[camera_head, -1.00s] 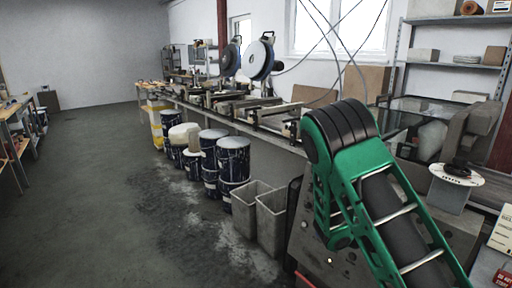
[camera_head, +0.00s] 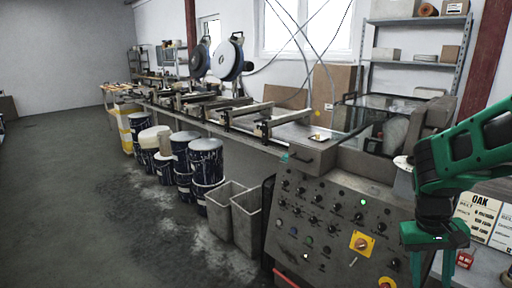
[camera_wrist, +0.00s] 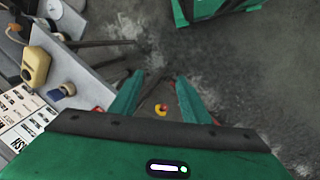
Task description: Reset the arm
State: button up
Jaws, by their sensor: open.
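My green arm is at the right side of the head view, bent, with its forearm level and its wrist hanging down. My gripper (camera_head: 440,266) points downward at the right end of the grey control panel (camera_head: 325,215). In the wrist view my gripper (camera_wrist: 157,98) shows two green fingers spread apart. Nothing is held between them. A small yellow and red part (camera_wrist: 161,110) shows in the gap, well beyond the fingers.
The control panel with knobs stands close beside my gripper. White signs (camera_head: 480,218) are at the right. Grey bins (camera_head: 246,222) and dark paint-stained drums (camera_head: 206,163) line the conveyor. The floor (camera_head: 80,200) at the left is open.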

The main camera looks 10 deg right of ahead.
jog(key=s+a+r+m+t+y, duration=0.1)
jog(key=s+a+r+m+y, duration=0.1)
jog(key=s+a+r, duration=0.3)
jog(key=s, duration=0.4)
jog(key=shift+a+t+y, duration=0.25)
jog(key=shift+t+y, duration=0.05)
jog(key=shift+w+f, duration=0.2)
jog(key=shift+w, duration=0.45)
dwell(0.8)
